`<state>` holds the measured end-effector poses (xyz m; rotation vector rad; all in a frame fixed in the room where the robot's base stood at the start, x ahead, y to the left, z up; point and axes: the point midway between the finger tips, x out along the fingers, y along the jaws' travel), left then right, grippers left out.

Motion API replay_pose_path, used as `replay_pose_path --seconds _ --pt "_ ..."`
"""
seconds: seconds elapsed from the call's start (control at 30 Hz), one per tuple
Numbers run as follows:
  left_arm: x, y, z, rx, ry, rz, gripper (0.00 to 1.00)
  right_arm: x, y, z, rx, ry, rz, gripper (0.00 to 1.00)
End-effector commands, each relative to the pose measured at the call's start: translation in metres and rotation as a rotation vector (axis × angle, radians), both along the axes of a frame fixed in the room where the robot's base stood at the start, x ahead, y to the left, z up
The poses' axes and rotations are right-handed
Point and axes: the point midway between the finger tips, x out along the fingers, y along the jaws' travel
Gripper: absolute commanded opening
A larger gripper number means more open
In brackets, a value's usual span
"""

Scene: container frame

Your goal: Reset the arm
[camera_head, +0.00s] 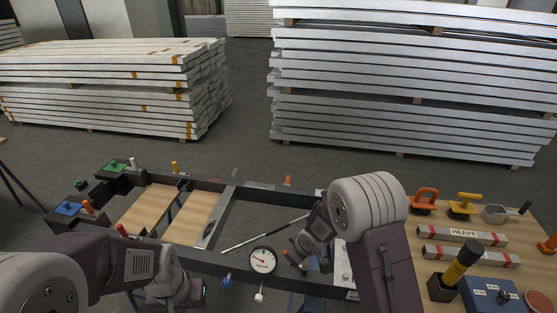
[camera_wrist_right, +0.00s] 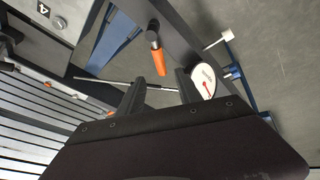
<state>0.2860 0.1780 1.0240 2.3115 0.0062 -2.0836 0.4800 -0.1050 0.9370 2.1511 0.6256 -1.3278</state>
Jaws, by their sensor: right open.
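My right arm (camera_head: 365,225) reaches in from the right, over the dark frame. My right gripper (camera_wrist_right: 160,92) is open, its two dark fingers apart. An orange-handled lever (camera_wrist_right: 158,55) shows beyond and between the fingertips; I cannot tell the distance, and nothing looks gripped. The white round gauge (camera_wrist_right: 204,80) appears beside the right finger, and in the head view the gauge (camera_head: 262,260) sits on the near beam, left of the right wrist. My left arm (camera_head: 60,280) lies at the lower left; its wrist shows but its jaws do not.
The dark rectangular frame (camera_head: 300,288) spans the middle, with wooden boards (camera_head: 190,214) at left. The wooden bench (camera_head: 435,228) at right holds two HEAVY bars (camera_head: 465,235), orange and yellow handles, a black holder and a blue box (camera_head: 490,295). Plank stacks (camera_head: 100,85) stand behind, beyond open floor.

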Motion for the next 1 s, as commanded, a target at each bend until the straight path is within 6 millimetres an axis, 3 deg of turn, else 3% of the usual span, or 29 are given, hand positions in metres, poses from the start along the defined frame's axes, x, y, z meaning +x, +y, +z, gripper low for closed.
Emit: replay_pose_path --seconds 0.07,0.13,0.2,0.27,0.33,0.4,0.5,0.6,0.73,1.0 --pt "0.0 0.0 0.0 0.0 0.0 0.0 0.36 0.005 -0.004 0.007 0.003 -0.016 -0.01 0.41" --pt "0.0 0.0 0.0 0.0 0.0 0.0 0.36 0.017 -0.01 0.032 0.011 -0.07 -0.029 0.41" --pt "0.0 0.0 0.0 0.0 0.0 0.0 0.36 0.019 -0.025 0.072 0.028 -0.131 -0.089 0.41" --pt "0.0 0.0 0.0 0.0 0.0 0.0 0.36 0.001 -0.045 0.098 0.041 -0.134 -0.193 0.41" --pt "0.0 0.0 0.0 0.0 0.0 0.0 0.36 -0.038 -0.068 0.113 0.06 -0.083 -0.346 0.41" --pt "0.0 0.0 0.0 0.0 0.0 0.0 0.36 -0.088 -0.08 0.114 0.085 0.017 -0.497 0.41" --pt "0.0 0.0 0.0 0.0 0.0 0.0 0.36 -0.145 -0.081 0.102 0.11 0.169 -0.637 0.41" --pt "0.0 0.0 0.0 0.0 0.0 0.0 0.36 -0.18 -0.076 0.09 0.112 0.289 -0.705 0.41" --pt "0.0 0.0 0.0 0.0 0.0 0.0 0.36 -0.196 -0.073 0.087 0.111 0.355 -0.741 0.41" --pt "0.0 0.0 0.0 0.0 0.0 0.0 0.36 -0.195 -0.073 0.087 0.109 0.355 -0.74 0.41"
